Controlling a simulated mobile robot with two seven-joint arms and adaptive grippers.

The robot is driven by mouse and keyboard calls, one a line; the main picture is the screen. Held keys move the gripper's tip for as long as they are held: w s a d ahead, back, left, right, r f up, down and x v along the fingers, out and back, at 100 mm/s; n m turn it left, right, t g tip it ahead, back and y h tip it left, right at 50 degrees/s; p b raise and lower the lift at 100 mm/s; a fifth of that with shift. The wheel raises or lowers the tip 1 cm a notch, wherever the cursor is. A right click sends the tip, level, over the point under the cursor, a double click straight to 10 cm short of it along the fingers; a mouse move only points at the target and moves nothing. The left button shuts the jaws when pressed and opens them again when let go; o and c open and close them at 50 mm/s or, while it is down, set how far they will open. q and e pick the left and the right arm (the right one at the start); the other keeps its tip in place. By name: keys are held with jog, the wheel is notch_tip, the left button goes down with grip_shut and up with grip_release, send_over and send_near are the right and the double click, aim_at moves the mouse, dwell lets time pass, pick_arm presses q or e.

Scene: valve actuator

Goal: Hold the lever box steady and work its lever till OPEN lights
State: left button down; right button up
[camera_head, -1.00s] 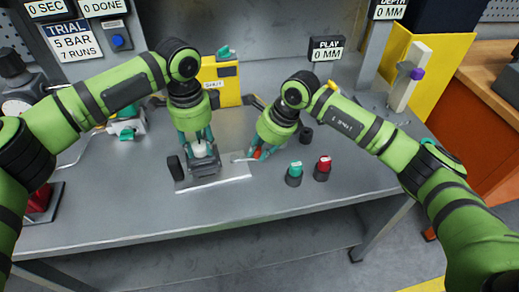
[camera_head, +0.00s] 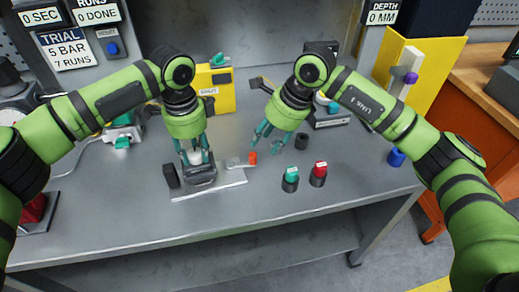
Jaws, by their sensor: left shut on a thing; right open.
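The dark lever box (camera_head: 201,178) sits on a pale metal plate (camera_head: 215,191) near the table's front. My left gripper (camera_head: 196,158) is shut on its top from above. The lever (camera_head: 236,162) sticks out to the right of the box and ends in an orange tip (camera_head: 252,158). My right gripper (camera_head: 270,142) is open and empty, above and just right of the orange tip, apart from it. A yellow unit (camera_head: 219,97) behind carries a small sign reading SHUT (camera_head: 208,91). The part of the box between the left fingers is partly hidden.
A green-topped knob (camera_head: 291,178) and a red-topped knob (camera_head: 318,173) stand right of the lever. A black cylinder (camera_head: 301,141) stands behind them. A dark block (camera_head: 171,175) stands left of the lever box. The table's front right is clear.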

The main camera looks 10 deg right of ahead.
pick_arm(q)
jog(key=shift+f, duration=0.1)
pick_arm(e)
jog(key=shift+v, duration=2.3)
jog(key=shift+f, duration=0.1)
pick_arm(q)
jog(key=c, duration=0.7)
grip_release()
